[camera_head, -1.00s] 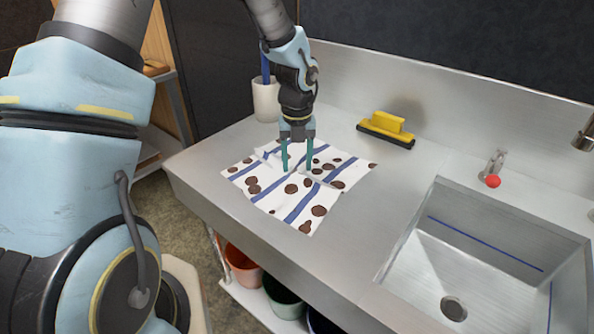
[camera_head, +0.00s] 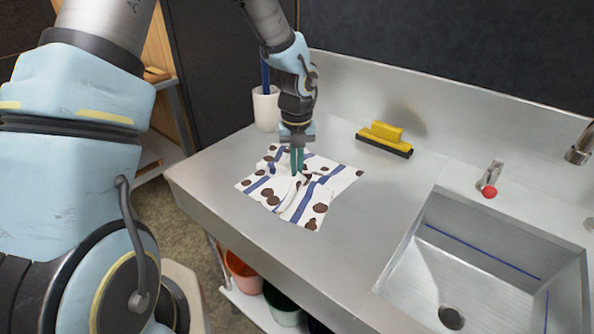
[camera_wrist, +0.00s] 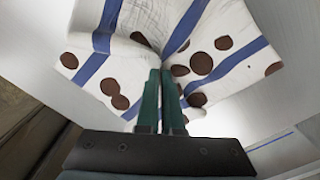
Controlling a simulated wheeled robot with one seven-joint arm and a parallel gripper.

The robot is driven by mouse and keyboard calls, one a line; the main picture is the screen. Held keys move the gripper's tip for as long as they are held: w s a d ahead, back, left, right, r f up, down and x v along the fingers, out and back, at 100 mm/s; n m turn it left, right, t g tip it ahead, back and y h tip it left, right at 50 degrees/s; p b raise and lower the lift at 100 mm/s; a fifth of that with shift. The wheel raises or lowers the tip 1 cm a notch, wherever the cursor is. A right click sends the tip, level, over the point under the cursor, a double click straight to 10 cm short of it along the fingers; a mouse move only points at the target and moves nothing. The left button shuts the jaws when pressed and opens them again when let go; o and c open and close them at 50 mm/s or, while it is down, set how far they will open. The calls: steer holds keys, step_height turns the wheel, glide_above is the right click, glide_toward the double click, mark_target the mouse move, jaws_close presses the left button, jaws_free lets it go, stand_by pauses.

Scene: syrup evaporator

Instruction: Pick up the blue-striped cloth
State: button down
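The blue-striped cloth (camera_head: 318,201) is white with blue stripes and brown spots. It lies on the steel counter left of the sink, bunched into folds at its middle. My gripper (camera_head: 297,172) points down at the middle of the cloth. Its two green fingers are close together with a pinched fold of the cloth between them. In the wrist view the fingers (camera_wrist: 161,75) meet at the gathered folds, and the cloth (camera_wrist: 215,25) spreads out around them. The outer parts of the cloth still rest on the counter.
A yellow and black squeegee (camera_head: 385,139) lies at the back of the counter. A white cup (camera_head: 266,108) stands behind the cloth at the left. The sink (camera_head: 470,260) is at the right, with a red ball-like knob (camera_head: 489,192) by its back edge. Buckets (camera_head: 243,271) stand below.

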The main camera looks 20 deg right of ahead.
step_height(320, 180, up, 10)
steer(key=p, duration=0.5)
steer(key=shift+r, duration=0.15)
steer(key=shift+w, duration=0.1)
step_height(320, 180, up, 9)
steer(key=shift+d, duration=0.15)
